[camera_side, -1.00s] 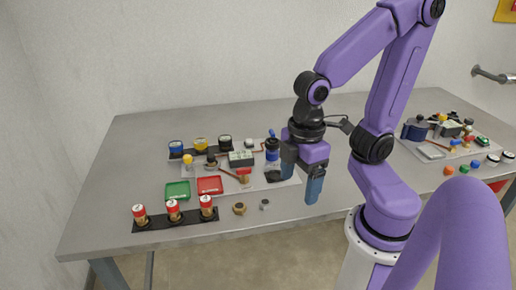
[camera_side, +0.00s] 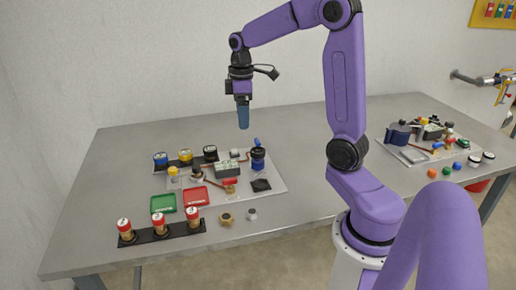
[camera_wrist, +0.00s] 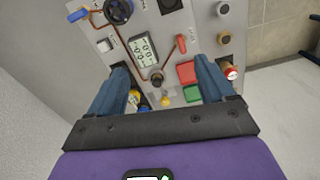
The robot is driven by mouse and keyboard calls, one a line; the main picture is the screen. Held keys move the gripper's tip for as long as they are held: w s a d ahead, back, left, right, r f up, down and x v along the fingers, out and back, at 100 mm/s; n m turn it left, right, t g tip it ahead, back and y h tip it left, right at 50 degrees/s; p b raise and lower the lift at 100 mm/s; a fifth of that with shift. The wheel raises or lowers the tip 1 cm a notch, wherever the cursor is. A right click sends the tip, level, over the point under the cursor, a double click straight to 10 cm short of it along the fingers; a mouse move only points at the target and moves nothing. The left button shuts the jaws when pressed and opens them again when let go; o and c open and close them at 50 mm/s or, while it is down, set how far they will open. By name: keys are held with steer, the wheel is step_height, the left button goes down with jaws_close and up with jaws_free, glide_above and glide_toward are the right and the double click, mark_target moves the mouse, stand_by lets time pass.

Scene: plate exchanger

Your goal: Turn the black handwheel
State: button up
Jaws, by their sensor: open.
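The black handwheel (camera_side: 258,153) sits on a blue and black fitting on the pale board (camera_side: 272,188) in the side view. In the wrist view the handwheel (camera_wrist: 118,10) is a dark ring at the top edge, partly cut off. My gripper (camera_side: 243,126) hangs pointing down, high above the back of the board and apart from the handwheel. In the wrist view my gripper (camera_wrist: 161,66) has its two blue fingers spread wide with nothing held between them.
A meter box (camera_side: 227,168), a red tray (camera_side: 196,197) and a green tray (camera_side: 163,203) are close by. Red-capped cylinders stand in a black rack (camera_side: 160,235) at the front. A second equipped board (camera_side: 440,150) lies at the right. The table's back left is clear.

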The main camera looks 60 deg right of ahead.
steer(key=m, duration=0.1)
glide_toward(258, 150)
step_height(258, 150, down, 9)
steer(key=shift+f, duration=0.1)
stand_by(0.7)
steer(key=c, duration=1.1)
